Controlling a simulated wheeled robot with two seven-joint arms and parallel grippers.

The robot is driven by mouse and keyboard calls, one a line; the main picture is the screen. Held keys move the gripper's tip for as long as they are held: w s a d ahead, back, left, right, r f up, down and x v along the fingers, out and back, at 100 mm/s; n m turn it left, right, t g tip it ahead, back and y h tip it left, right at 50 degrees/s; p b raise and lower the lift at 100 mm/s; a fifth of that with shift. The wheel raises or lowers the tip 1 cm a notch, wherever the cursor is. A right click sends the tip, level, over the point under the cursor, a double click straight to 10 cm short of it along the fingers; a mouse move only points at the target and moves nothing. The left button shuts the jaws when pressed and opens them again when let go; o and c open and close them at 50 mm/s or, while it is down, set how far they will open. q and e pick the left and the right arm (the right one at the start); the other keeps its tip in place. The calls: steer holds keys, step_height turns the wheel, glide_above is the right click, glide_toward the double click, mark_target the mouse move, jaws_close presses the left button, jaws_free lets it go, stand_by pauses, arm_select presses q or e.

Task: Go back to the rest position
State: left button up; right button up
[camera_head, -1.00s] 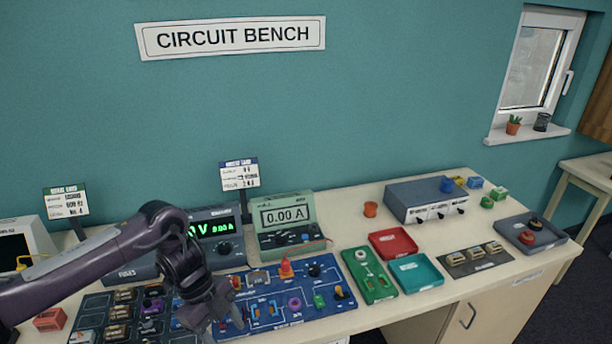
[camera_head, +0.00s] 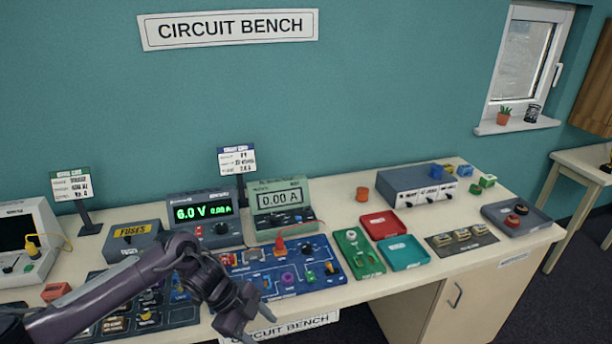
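My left arm comes in from the lower left, and my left gripper (camera_head: 248,314) hangs over the front edge of the bench (camera_head: 375,288). It is in front of the blue circuit board (camera_head: 330,274), and I see nothing held in it. My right gripper is not in view.
Behind the arm stand the fuses box (camera_head: 134,241), the power supply reading 6.0 V (camera_head: 203,213) and the green meter reading 0.00 A (camera_head: 280,198). A red tray (camera_head: 383,224) and a teal tray (camera_head: 404,252) lie to the right.

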arm_select(q)
steer(key=w+d+f+n+t+h+b, duration=0.1)
steer(key=d+f+n+t, duration=0.15)
steer(key=f, duration=0.65)
steer(key=w+d+f+n+t+h+b, duration=0.15)
steer(key=f+n, duration=0.25)
steer(key=f, duration=0.4)
steer(key=s+a+f+n+t+y+b, duration=0.1)
steer(key=s+a+f+n, duration=0.15)
steer(key=f, duration=0.35)
steer(key=s+a+f+n+t+y, duration=0.1)
steer(key=s+f+n, duration=0.15)
steer(key=f, duration=0.35)
steer(key=s+a+f+n+g+y+b, duration=0.1)
steer(key=s+a+f+n+y, duration=0.2)
steer(key=s+f, duration=0.55)
steer(key=s+a+f+n+y+b, duration=0.1)
steer(key=s+a+f+n, duration=0.2)
steer(key=s+a+f, duration=0.35)
steer(key=s+a+f+n+g+y, duration=0.1)
steer(key=s+a+f, duration=0.1)
steer(key=s, duration=1)
steer(key=s+a+f+n+g+y, duration=0.1)
steer(key=s+f, duration=0.3)
steer(key=s, duration=0.7)
steer(key=shift+s+a+f+g+y, duration=0.4)
steer(key=shift+a+g+y, duration=0.05)
steer(key=shift+g+y, duration=0.15)
steer(key=shift+w+n, duration=0.1)
steer(key=shift+n, duration=0.15)
